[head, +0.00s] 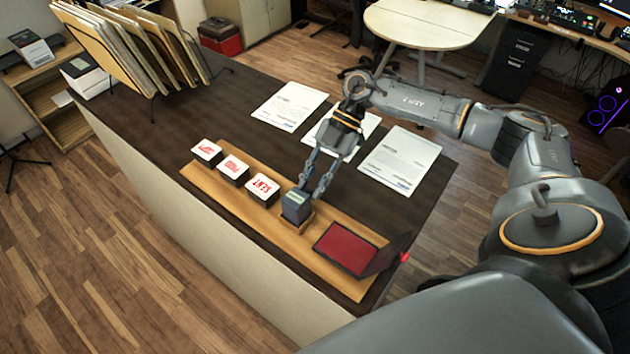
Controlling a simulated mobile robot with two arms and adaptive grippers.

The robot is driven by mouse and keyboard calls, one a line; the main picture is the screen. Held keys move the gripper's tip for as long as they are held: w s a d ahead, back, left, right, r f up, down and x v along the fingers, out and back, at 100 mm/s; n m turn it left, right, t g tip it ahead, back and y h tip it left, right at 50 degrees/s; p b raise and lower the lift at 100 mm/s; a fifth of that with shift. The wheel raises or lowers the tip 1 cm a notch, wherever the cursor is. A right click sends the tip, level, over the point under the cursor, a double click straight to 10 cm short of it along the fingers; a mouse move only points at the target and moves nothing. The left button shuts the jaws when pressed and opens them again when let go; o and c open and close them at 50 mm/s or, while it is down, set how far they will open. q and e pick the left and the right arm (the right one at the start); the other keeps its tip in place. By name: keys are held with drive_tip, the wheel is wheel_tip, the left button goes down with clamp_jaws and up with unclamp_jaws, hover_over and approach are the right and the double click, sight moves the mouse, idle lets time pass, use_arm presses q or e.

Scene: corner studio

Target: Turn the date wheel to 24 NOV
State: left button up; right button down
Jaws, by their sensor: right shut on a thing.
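The dater stamp (295,206), a dark grey block, stands on the wooden tray (325,221), between the stamp marked SENT and the ink pad. A small pale label shows on its top, too small to read. The date wheel and its setting cannot be made out. My right gripper (311,193) reaches down from the upper right with its fingers at the dark block, and it is shut on it. My left gripper is not in view.
Three stamps with white tops and red print, one being the SENT stamp (262,188), stand left on the tray. An open red ink pad (347,247) lies right. Paper sheets (400,158) lie behind. A file rack (130,45) stands at the desk's far left.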

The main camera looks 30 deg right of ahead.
drive_tip(key=m+g, duration=0.1)
drive_tip(key=g, duration=0.1)
drive_tip(key=m+g+h, duration=0.1)
drive_tip(key=shift+w+a+g, duration=0.15)
drive_tip(key=shift+w+g, duration=0.25)
drive_tip(key=shift+f, duration=0.1)
idle(0.4)
drive_tip(key=c, duration=1.1)
unclamp_jaws()
drive_tip(key=v, duration=1.2)
drive_tip(key=shift+w+a, duration=0.1)
drive_tip(key=shift+w, duration=0.15)
drive_tip(key=shift+f, duration=0.1)
